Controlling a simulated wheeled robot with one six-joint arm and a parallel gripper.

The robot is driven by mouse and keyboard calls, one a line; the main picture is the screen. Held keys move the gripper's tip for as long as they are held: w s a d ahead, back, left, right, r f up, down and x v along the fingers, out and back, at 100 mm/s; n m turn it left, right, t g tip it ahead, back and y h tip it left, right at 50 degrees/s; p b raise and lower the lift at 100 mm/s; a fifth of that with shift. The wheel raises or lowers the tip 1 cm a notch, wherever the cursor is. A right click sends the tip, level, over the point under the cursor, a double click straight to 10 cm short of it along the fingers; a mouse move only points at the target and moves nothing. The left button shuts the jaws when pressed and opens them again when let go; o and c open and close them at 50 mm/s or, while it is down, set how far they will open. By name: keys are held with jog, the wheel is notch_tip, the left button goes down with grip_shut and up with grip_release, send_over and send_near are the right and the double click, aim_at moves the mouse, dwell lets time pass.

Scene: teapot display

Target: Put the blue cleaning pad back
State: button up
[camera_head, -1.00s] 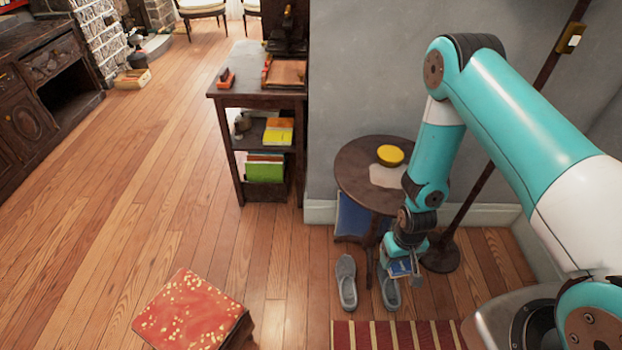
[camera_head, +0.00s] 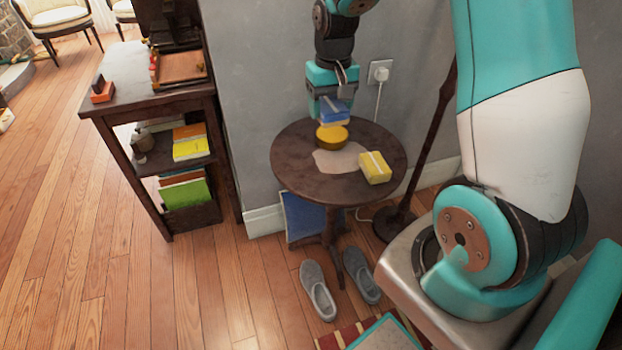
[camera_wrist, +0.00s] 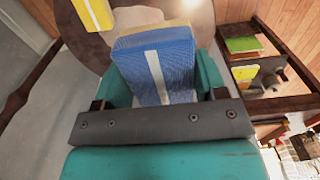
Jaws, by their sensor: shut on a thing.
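The blue cleaning pad (camera_head: 334,108) is held by my gripper (camera_head: 333,98) above the back part of the small round table (camera_head: 295,165). In the wrist view the pad (camera_wrist: 158,62) has a pale stripe and a yellowish edge, with a finger of my gripper (camera_wrist: 160,82) on each side. A round yellow object (camera_head: 332,138) appears just below the pad in the head view; whether they touch cannot be told. A yellow pad with a pale stripe (camera_head: 376,168) lies at the table's right. It also shows in the wrist view (camera_wrist: 93,12).
A pale patch (camera_head: 338,161) marks the tabletop's middle. A dark shelf (camera_head: 125,90) with books stands left. Grey shoes (camera_head: 318,290) lie on the floor in front of the table. A dark pole (camera_head: 432,130) and wall socket (camera_head: 379,71) are close behind on the right.

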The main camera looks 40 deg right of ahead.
jog(key=b, duration=0.2)
send_over(324, 180)
notch_tip(324, 180, down, 15)
jog(key=shift+a+r, duration=0.1)
jog(key=shift+f+b, duration=0.55)
jog(key=shift+f, duration=1.8)
jog(key=shift+f, duration=0.1)
jog(key=shift+f, duration=0.2)
jog(key=o, duration=0.9)
jog(key=shift+r, duration=0.1)
jog(key=shift+r, duration=0.1)
